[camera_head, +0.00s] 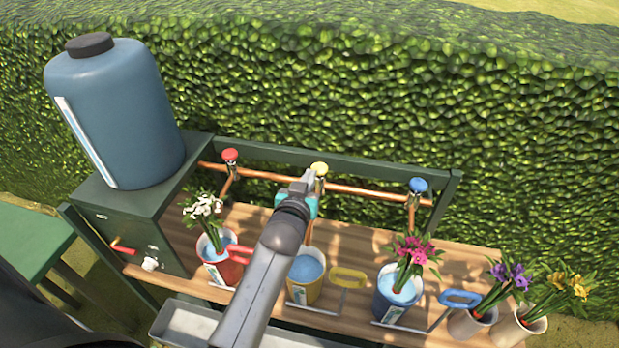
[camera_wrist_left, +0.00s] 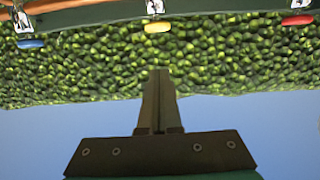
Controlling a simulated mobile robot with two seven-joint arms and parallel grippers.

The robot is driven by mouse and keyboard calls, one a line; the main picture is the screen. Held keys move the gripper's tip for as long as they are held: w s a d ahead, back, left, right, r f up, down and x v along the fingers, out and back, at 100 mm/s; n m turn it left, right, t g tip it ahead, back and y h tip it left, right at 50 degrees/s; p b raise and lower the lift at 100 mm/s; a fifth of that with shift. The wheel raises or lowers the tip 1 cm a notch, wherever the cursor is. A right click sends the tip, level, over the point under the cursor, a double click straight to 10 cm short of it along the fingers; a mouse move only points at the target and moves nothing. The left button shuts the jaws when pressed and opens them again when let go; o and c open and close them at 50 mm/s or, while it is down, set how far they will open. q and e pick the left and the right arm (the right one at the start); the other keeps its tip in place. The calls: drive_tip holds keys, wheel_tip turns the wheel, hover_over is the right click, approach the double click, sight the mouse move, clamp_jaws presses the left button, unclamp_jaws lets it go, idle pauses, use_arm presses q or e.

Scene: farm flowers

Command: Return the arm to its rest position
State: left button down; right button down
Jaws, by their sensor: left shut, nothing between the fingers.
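My left arm reaches up over the middle of the wooden bench in the head view. My left gripper (camera_head: 307,180) is by the yellow tap knob (camera_head: 319,169); whether they touch cannot be told. In the left wrist view its fingers (camera_wrist_left: 159,75) are together and empty, with the yellow knob (camera_wrist_left: 158,27) apart from their tips. The red knob (camera_head: 230,155) and blue knob (camera_head: 418,185) stand on the copper pipe to either side. The yellow bucket (camera_head: 304,290) holds water and no flowers, partly hidden by my arm. My right gripper is not in view.
A blue tank (camera_head: 115,110) stands on a green box at left. A red bucket (camera_head: 222,265) holds white flowers; a blue bucket (camera_head: 398,308) holds pink ones. Purple and yellow flowers stand in pots (camera_head: 472,324) at right. A hedge (camera_head: 350,90) rises behind.

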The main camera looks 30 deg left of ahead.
use_arm(q)
drive_tip(key=shift+s+r, duration=0.1)
drive_tip(key=shift+s, duration=0.2)
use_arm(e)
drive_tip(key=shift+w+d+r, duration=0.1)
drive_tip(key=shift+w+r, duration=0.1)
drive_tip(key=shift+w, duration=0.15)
use_arm(q)
drive_tip(key=shift+s, duration=0.1)
